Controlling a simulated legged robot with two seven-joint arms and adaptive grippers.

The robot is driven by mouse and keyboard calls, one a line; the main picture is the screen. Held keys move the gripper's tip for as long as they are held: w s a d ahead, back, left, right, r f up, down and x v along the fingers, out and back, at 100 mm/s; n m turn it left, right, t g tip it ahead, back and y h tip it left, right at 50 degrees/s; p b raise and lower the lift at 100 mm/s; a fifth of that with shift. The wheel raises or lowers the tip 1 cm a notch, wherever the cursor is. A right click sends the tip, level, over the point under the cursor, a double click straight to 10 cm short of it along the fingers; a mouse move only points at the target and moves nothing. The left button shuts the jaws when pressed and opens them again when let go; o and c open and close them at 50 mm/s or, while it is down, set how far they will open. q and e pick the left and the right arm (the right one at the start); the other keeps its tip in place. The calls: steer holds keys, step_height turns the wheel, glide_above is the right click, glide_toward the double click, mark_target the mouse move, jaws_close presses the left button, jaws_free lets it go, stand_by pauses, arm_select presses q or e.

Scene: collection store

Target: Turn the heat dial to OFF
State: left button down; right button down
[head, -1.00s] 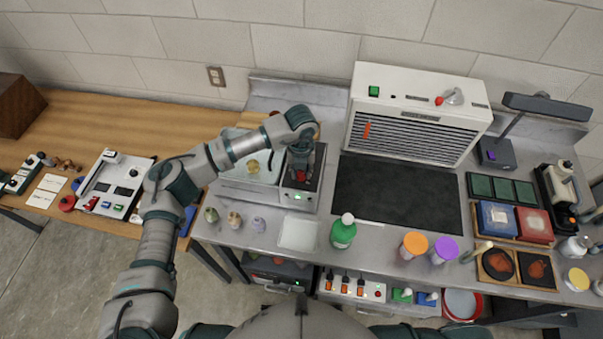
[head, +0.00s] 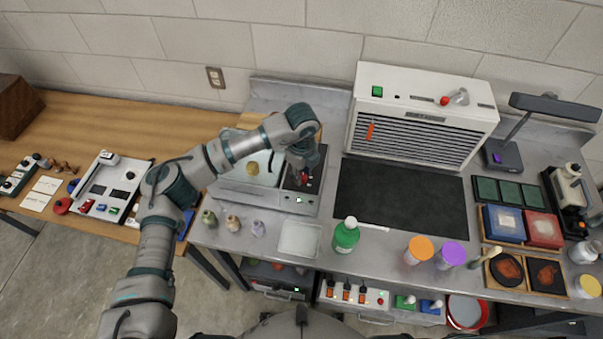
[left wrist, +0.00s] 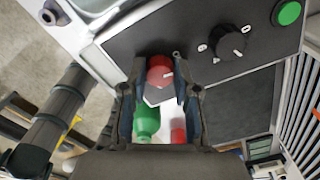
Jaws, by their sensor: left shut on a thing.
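The red dial (left wrist: 159,72) sits on the dark control panel (left wrist: 208,68) in the left wrist view, with a pale pointer mark on its face toward the right. My left gripper (left wrist: 160,92) is shut on it, one finger at each side. In the head view my left gripper (head: 302,168) reaches down over the panel (head: 312,192) of the basin unit on the metal bench, and hides much of the dial. Lettering around the red dial cannot be read. My right gripper is not in view.
A black dial (left wrist: 230,43) and a green button (left wrist: 288,13) are on the same panel. A basin (head: 250,168) lies left of the panel. A green bottle (head: 345,236) and a clear tray (head: 299,240) stand in front. A dark mat (head: 400,197) is clear.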

mark_target(304, 176)
arm_select(q)
steer(key=shift+s+f+n, duration=0.15)
steer(key=shift+f+n, duration=0.1)
steer(key=shift+n, duration=0.35)
steer(key=c, duration=0.9)
jaws_free()
steer(key=shift+d+r, duration=0.1)
steer(key=shift+o, duration=0.2)
steer(key=shift+d, duration=0.1)
steer(key=shift+r, duration=0.15)
steer(key=shift+r, duration=0.25)
step_height(304, 176, up, 11)
steer(key=shift+w, duration=0.2)
